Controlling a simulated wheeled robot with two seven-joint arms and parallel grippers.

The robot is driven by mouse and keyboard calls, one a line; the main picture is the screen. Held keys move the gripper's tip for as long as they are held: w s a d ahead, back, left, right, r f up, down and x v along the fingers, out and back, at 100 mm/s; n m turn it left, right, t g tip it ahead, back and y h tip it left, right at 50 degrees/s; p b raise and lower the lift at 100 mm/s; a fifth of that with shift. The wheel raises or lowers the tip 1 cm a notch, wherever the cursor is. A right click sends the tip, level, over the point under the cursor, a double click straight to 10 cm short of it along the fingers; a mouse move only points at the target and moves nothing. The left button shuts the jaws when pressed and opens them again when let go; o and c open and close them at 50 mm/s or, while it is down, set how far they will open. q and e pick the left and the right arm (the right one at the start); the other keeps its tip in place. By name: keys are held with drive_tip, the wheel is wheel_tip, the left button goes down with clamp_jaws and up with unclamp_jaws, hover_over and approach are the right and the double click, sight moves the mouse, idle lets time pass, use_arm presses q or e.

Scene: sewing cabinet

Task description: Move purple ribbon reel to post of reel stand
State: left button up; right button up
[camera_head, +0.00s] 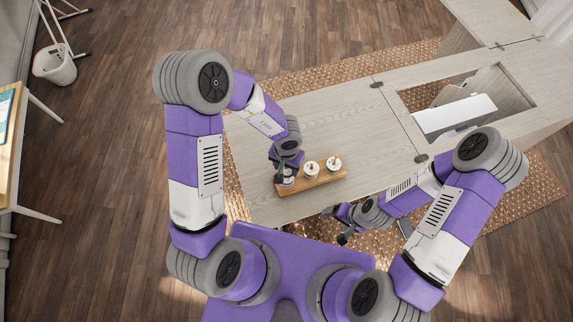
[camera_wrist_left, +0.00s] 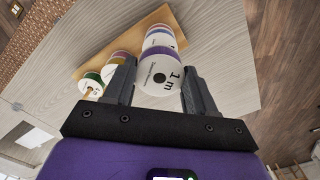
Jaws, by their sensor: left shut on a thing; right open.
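The purple ribbon reel (camera_wrist_left: 160,72) has a white face marked "1 m" and a purple band. My left gripper (camera_wrist_left: 158,80) is shut on it, one finger on each side. In the head view my left gripper (camera_head: 284,172) is over the left end of the wooden reel stand (camera_head: 322,182). The stand also shows in the left wrist view (camera_wrist_left: 97,66). Behind the held reel is another white reel at that end; I cannot tell whether they touch. The post there is hidden. My right gripper (camera_head: 341,230) is open and empty by the table's front edge.
Other white-faced reels stand on the stand, one in the middle (camera_head: 311,169) and one to the right (camera_head: 333,163). The pale wooden table (camera_head: 320,120) is clear behind the stand. A recess with a white machine (camera_head: 455,117) lies at the right.

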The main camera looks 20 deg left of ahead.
use_arm(q)
drive_tip(key=shift+f, duration=1.5)
drive_tip(key=o, duration=1.1)
wheel_tip(320, 180, up, 8)
drive_tip(key=p, duration=0.4)
drive_tip(key=shift+f, duration=0.2)
drive_tip(key=shift+s, duration=0.1)
